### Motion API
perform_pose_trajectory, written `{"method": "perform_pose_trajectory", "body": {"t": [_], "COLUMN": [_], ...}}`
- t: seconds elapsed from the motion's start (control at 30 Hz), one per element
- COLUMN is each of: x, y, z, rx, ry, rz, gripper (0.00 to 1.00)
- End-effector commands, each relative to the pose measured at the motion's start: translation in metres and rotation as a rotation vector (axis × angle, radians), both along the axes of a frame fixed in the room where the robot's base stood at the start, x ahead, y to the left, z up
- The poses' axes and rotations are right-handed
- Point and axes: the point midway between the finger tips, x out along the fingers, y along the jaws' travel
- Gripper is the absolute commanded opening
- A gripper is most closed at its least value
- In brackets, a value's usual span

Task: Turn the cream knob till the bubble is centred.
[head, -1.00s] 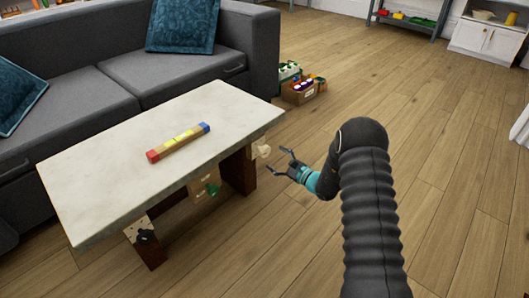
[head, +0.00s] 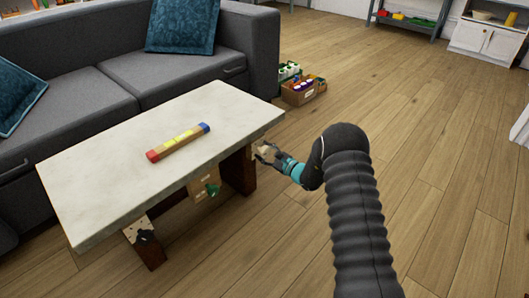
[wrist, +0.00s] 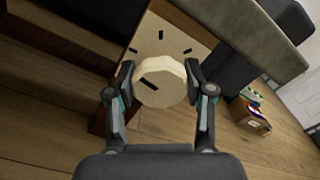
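The cream knob (wrist: 160,84) is a round disc with a dark mark, on a cream plate (wrist: 158,42) with dark ticks, at the table's right end. My gripper (wrist: 160,78) has one finger at each side of the knob, the pads against its rim with no clear gap. In the head view my gripper (head: 262,154) is at the knob, mostly covering it. A wooden level bar (head: 178,142) with a red end, a blue end and yellow windows lies on the pale tabletop (head: 110,190). Its bubble is too small to make out.
A green knob (head: 212,188) and a black knob (head: 145,236) are also on the table's underside parts. A grey sofa (head: 110,60) stands behind the table. A box of containers (head: 300,92) is on the floor beyond it. The floor to the right is clear.

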Motion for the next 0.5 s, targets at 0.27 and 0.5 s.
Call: {"method": "perform_pose_trajectory", "body": {"t": [0.27, 0.5], "x": [0.0002, 0.0003], "y": [0.0005, 0.0007], "z": [0.0001, -0.0007], "rx": [0.006, 0.06], "ry": [0.006, 0.076], "rz": [0.001, 0.001], "gripper": [0.18, 0.18]}}
